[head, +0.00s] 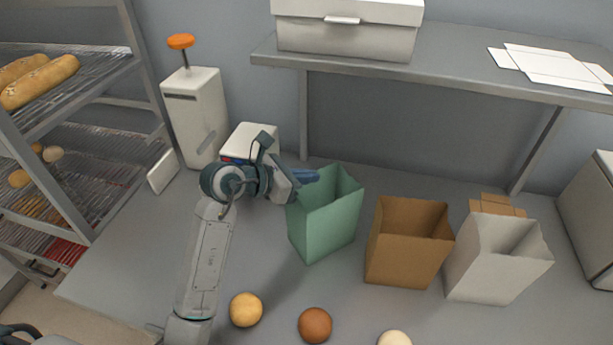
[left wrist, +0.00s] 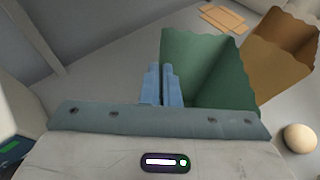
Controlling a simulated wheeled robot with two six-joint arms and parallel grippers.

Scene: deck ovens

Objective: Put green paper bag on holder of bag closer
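The green paper bag (head: 325,222) stands open-topped and upright on the table, left of the brown bag; it also shows in the left wrist view (left wrist: 205,70). My left gripper (head: 305,177) is at the bag's upper left rim. Its blue fingers (left wrist: 163,85) are close together, with the bag's left wall seeming to run between them. A tall white device (head: 197,118) with an orange knob (head: 181,41), apparently the bag closer, stands at the back left. A pale plate (head: 163,172) is at its lower front, perhaps the holder. My right gripper is not in view.
A brown bag (head: 408,245) and a white bag (head: 497,260) stand to the right. A small white device (head: 250,143) is behind my left gripper. Several round buns lie at the front, including a yellow one (head: 246,309). A bread rack (head: 75,130) is left; a shelf (head: 460,65) overhangs the back.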

